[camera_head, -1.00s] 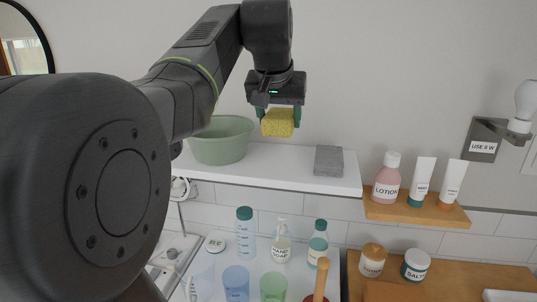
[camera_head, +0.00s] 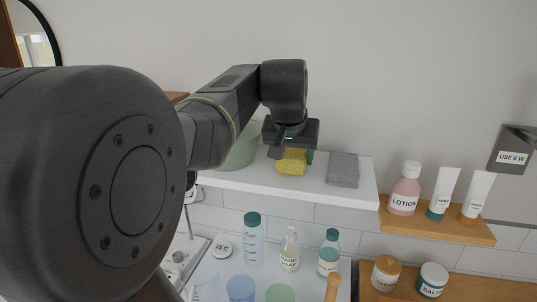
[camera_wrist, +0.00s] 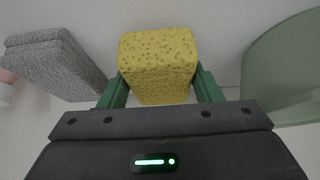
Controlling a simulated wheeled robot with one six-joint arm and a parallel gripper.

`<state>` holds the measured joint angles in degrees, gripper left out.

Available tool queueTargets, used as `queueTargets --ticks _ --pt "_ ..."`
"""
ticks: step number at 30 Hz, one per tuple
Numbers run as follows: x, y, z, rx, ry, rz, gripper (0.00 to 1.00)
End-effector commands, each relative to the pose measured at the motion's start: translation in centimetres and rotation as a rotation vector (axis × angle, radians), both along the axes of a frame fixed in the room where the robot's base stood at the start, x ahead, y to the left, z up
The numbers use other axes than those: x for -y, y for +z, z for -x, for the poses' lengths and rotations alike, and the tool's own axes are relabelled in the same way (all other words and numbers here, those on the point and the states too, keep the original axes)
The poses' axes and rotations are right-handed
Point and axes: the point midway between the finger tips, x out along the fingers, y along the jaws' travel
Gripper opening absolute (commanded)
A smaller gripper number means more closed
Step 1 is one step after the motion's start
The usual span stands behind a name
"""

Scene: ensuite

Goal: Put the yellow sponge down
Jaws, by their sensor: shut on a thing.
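The yellow sponge (camera_head: 291,162) is between the fingers of my gripper (camera_head: 292,156), at the white shelf (camera_head: 260,183). In the wrist view the sponge (camera_wrist: 158,62) sits between the two green fingers of my gripper (camera_wrist: 160,88), which is shut on it. In the head view the sponge is low over the shelf top, between the green bowl on its left and the grey block on its right. I cannot tell whether its underside touches the shelf.
The grey block (camera_head: 342,169) is close to the right of the sponge; it also shows in the wrist view (camera_wrist: 55,62). The green bowl (camera_head: 243,150) is to the left. A lower wooden shelf holds a lotion bottle (camera_head: 405,188) and two tubes. Bottles stand below.

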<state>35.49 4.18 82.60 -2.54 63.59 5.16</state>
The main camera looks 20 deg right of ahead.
Motion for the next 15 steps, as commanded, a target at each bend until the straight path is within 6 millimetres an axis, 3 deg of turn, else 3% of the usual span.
queueTargets --ticks 13,14,15 --pt "0.01 -0.96 -0.01 0.001 0.0 0.001 0.33" --pt "0.01 -0.88 -0.01 0.001 0.0 0.001 0.62" --pt "0.01 -0.82 -0.01 0.001 0.0 0.001 0.7"
